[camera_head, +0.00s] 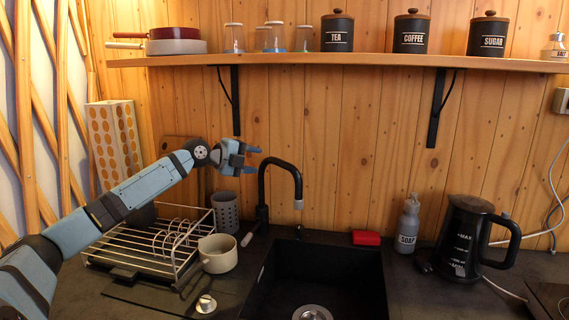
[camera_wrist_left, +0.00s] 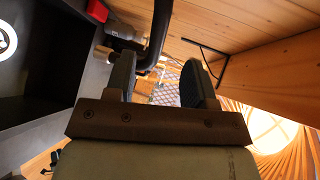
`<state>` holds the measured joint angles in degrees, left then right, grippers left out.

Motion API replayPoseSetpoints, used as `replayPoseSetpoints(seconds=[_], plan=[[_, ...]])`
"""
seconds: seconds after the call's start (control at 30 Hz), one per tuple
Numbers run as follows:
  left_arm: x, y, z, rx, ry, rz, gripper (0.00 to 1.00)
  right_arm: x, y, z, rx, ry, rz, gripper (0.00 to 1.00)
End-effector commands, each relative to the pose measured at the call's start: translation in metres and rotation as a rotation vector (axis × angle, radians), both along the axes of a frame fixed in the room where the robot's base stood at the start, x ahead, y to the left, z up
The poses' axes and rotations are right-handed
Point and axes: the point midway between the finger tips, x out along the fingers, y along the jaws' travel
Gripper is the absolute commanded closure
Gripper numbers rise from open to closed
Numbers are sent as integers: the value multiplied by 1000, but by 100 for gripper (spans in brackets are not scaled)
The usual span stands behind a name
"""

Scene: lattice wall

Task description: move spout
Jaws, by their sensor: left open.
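The black faucet spout (camera_head: 263,185) rises behind the sink (camera_head: 300,262) and arches to the right. Its light-tipped outlet hangs over the sink's back edge. My left gripper (camera_head: 253,159) is just left of the top of the arch, with its blue fingers pointing right towards it. The fingers are open and nothing is held between them. In the left wrist view the dark spout (camera_wrist_left: 159,30) shows ahead of the open fingers (camera_wrist_left: 160,82), nearer the left one. I cannot tell whether the spout touches a finger. My right gripper is not in view.
A dish rack (camera_head: 150,252), a white pot (camera_head: 217,254) and a grey utensil holder (camera_head: 225,212) stand below my left arm. A red sponge (camera_head: 366,238), a soap bottle (camera_head: 408,224) and a black kettle (camera_head: 464,238) are to the right. A wooden shelf (camera_head: 350,61) runs above.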

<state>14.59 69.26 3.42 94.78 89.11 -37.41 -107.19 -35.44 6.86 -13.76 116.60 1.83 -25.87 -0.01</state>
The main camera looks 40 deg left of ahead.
Motion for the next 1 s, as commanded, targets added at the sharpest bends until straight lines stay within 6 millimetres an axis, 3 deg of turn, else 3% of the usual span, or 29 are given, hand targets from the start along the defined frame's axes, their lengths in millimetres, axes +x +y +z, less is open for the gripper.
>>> replayPoseSetpoints(seconds=[0.6,0.8,1.0], plan=[[87,-23,-24,-4,0,1,50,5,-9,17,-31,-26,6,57],[101,-27,-30,0,1,1,50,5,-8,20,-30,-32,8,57],[103,-28,-32,1,2,1,50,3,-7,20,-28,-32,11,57]])
